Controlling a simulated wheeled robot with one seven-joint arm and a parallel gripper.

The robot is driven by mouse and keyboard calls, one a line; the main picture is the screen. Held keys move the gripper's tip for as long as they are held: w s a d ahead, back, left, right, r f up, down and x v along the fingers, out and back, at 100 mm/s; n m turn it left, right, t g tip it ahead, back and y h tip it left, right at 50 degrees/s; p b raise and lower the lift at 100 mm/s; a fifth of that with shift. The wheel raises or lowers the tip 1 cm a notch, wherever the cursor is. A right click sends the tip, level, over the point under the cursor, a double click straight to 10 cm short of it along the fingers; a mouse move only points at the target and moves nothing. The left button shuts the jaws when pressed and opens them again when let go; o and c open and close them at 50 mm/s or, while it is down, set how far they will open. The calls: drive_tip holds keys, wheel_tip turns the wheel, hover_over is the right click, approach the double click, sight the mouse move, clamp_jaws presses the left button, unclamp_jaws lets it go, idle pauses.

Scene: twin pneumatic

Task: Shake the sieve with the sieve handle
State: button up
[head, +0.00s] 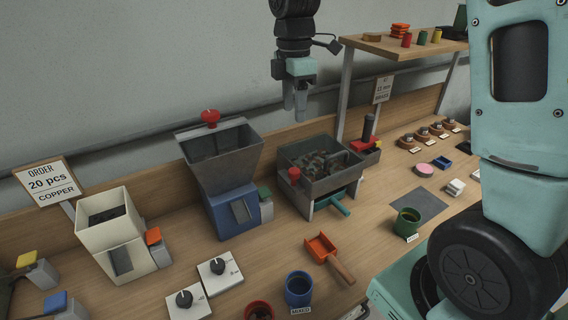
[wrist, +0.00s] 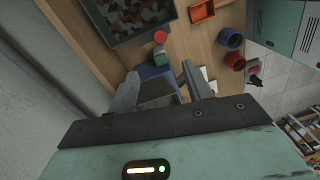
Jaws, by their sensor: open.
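The sieve is a dark grey square box (head: 346,183) on a stand at the back of the table, holding many brown and grey pieces. It also shows at the top of the wrist view (wrist: 135,39). A teal bar handle (head: 339,205) sticks out below its front; I take this as the sieve handle. A red knob (head: 294,174) sits at its left corner.
A grey hopper on a blue base (head: 233,211) stands left of the sieve, and a cream hopper (head: 122,240) further left. An orange scoop (head: 322,246), a blue cup (head: 298,290) and a green cup (head: 406,222) stand in front. A raised shelf (head: 390,47) is at the back right.

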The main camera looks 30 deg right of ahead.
sight(294, 170)
drive_tip(key=f+p, duration=0.1)
drive_tip(key=f, duration=1)
drive_tip(key=f+p, duration=0.1)
drive_tip(key=f, duration=0.4)
drive_tip(key=shift+s+f+p, duration=0.3)
drive_tip(key=shift+s+p, duration=0.05)
drive_tip(key=shift+s, duration=0.05)
